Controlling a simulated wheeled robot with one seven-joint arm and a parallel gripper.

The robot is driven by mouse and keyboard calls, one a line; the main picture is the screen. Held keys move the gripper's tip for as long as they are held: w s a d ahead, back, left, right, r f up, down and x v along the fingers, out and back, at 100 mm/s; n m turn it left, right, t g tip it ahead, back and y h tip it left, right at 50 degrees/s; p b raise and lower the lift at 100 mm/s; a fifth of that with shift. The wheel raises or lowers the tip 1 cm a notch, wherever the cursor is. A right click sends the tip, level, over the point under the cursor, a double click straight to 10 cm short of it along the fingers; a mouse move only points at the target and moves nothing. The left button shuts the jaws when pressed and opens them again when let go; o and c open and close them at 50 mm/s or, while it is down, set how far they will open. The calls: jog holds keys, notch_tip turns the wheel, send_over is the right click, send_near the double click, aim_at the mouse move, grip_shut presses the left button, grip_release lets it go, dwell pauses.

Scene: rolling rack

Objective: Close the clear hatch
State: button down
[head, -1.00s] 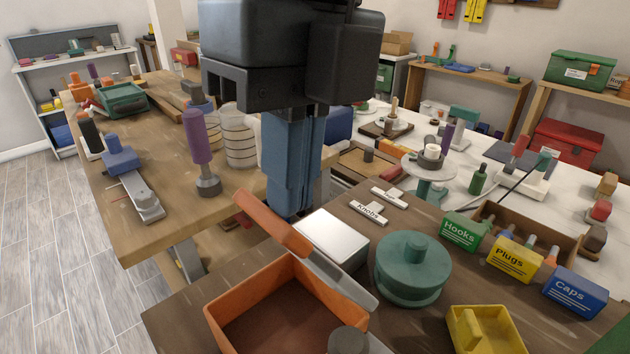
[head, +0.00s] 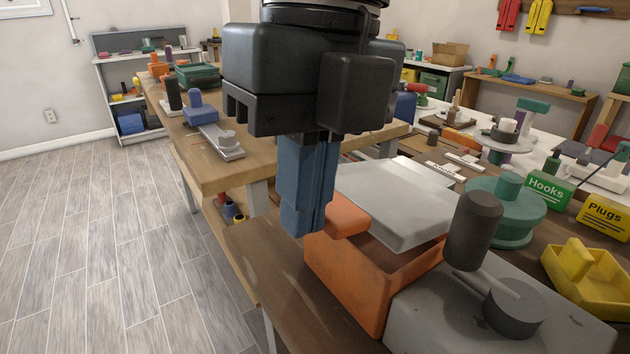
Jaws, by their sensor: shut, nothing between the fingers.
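The hatch (head: 400,205) is a pale grey panel that looks more opaque than clear. It lies low and slightly tilted over the orange box (head: 353,283). A dark gap shows between the panel and the box's near rim, so it is partly open. An orange handle (head: 347,216) sticks out at the panel's left side. My gripper (head: 303,232) points down with its blue fingers together and empty, just left of the orange handle. I cannot tell whether they touch. The panel's far edge and most of the box's inside are hidden.
A grey block with a dark cylindrical knob (head: 473,230) stands right of the box. Floor (head: 110,260) is open at left.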

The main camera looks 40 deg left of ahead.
jog(key=shift+s+a+f+t+b, duration=0.1)
jog(key=shift+s+f+t+b, duration=0.1)
jog(key=shift+f+t+b, duration=0.45)
jog(key=shift+s+a+f+t+b, duration=0.15)
jog(key=shift+f+b, duration=0.3)
jog(key=shift+f, duration=0.45)
jog(key=shift+d+r, duration=0.1)
